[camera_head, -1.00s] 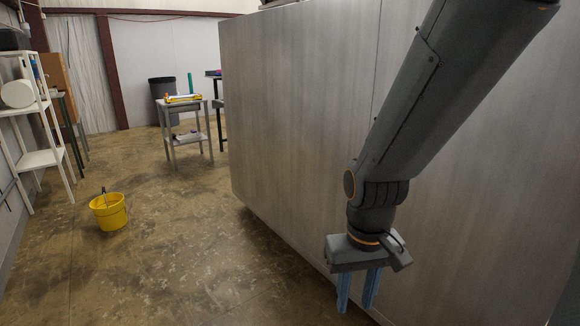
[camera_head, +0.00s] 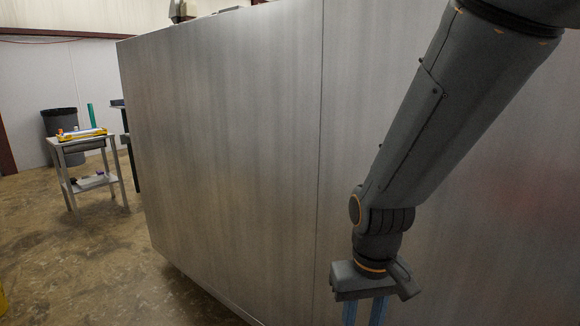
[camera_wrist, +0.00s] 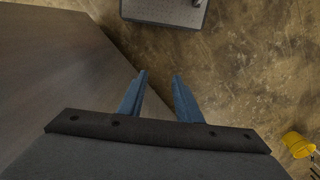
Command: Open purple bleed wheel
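No purple bleed wheel shows in either view. My gripper (camera_head: 365,312) hangs pointing down at the right of the head view, in front of a large grey metal cabinet wall. In the wrist view my gripper (camera_wrist: 159,75) shows two blue fingers spread apart with nothing between them. The floor lies below the fingers.
The metal cabinet (camera_head: 225,150) fills most of the head view and also shows at left in the wrist view (camera_wrist: 50,70). A small table (camera_head: 85,140) and a dark bin (camera_head: 62,125) stand far left. A yellow bucket (camera_wrist: 298,145) is on the floor. Open floor (camera_head: 75,250) lies at left.

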